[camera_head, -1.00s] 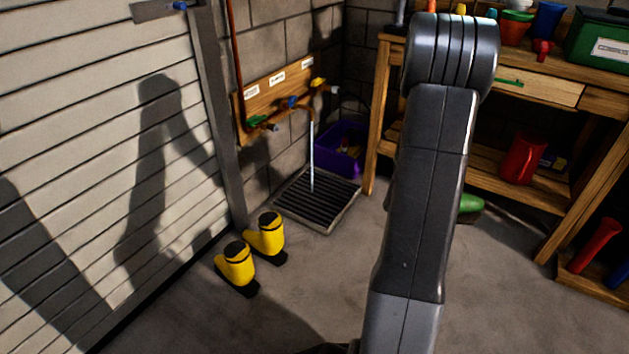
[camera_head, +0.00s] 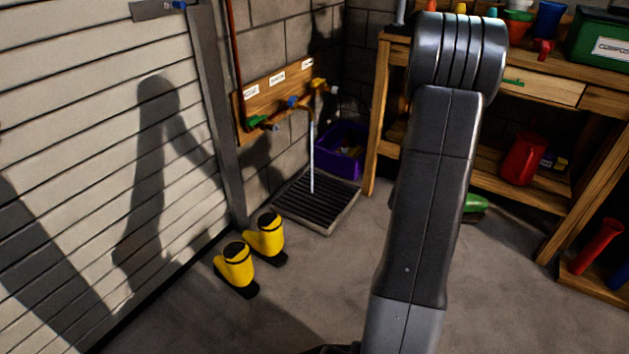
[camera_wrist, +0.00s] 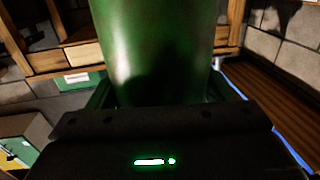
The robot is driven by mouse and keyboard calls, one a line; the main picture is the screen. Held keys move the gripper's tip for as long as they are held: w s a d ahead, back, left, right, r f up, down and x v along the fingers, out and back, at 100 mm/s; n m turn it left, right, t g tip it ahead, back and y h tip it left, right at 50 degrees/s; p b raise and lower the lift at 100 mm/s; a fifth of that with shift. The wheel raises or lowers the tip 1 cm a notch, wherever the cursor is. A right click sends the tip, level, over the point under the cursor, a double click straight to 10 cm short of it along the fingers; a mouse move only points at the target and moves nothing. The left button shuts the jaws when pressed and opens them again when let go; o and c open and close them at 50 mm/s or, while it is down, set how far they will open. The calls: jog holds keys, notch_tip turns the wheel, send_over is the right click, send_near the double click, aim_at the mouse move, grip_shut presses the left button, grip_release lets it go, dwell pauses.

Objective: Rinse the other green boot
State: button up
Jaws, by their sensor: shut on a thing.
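In the wrist view my gripper (camera_wrist: 160,95) is shut on a green boot (camera_wrist: 155,45), whose smooth shaft fills the upper middle of the picture. The boot's far end is out of that view, and my arm hides the gripper in the head view. A green object (camera_head: 474,203), perhaps a boot or its foot, shows on the floor just right of my arm; most of it is hidden. A thin stream of water (camera_head: 312,160) falls from a tap on the wooden tap board (camera_head: 280,90) onto the dark floor grate (camera_head: 318,203).
Two yellow boots (camera_head: 265,236) stand on the floor left of the grate, near the slatted door (camera_head: 90,150). A purple crate (camera_head: 340,155) is behind the grate. A wooden workbench (camera_head: 377,120) with a red jug (camera_head: 523,160) stands at the right. Floor in front of the grate is clear.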

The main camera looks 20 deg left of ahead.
jog(key=shift+s+a, duration=0.3)
jog(key=shift+a, duration=0.1)
jog(key=shift+w+d+b, duration=0.15)
jog(key=shift+b, duration=0.25)
jog(key=shift+w+d, duration=0.25)
jog(key=shift+d, duration=0.1)
jog(key=shift+s+a+b, duration=0.1)
jog(key=shift+b, duration=0.25)
jog(key=shift+s+a, duration=0.3)
jog(key=shift+a, duration=0.1)
jog(key=shift+s+d, duration=0.1)
jog(key=s+d, duration=0.4)
jog(key=s, duration=0.2)
jog(key=shift+s+d, duration=0.15)
jog(key=shift+d, duration=0.1)
jog(key=shift+r, duration=0.1)
dwell(1.3)
